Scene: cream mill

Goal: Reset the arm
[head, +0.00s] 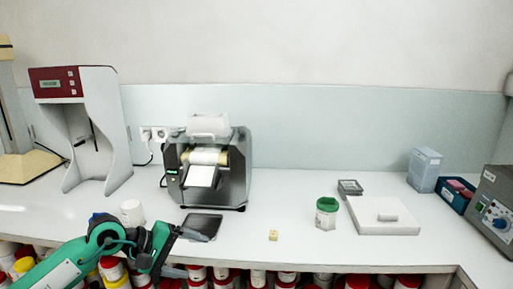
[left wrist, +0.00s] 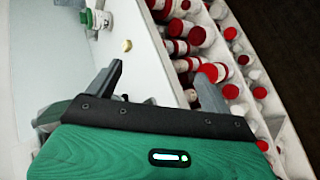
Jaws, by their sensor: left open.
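My left arm (head: 105,250) comes in from the lower left in the head view, green with dark joints. My left gripper (head: 185,252) is at the front edge of the counter, just in front of a dark flat pad. In the left wrist view the left gripper (left wrist: 158,88) has its two grey fingers spread wide with nothing between them. One finger is over the white counter and the other over the jars below. My right gripper is in neither view.
On the white counter (head: 290,245) stand a label printer (head: 208,165), a green-rimmed jar (head: 326,214), a small yellowish block (head: 273,235) and a white board (head: 382,228). Red-lidded jars (head: 196,272) fill shelves below the front edge. The counter between printer and green-rimmed jar is mostly clear.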

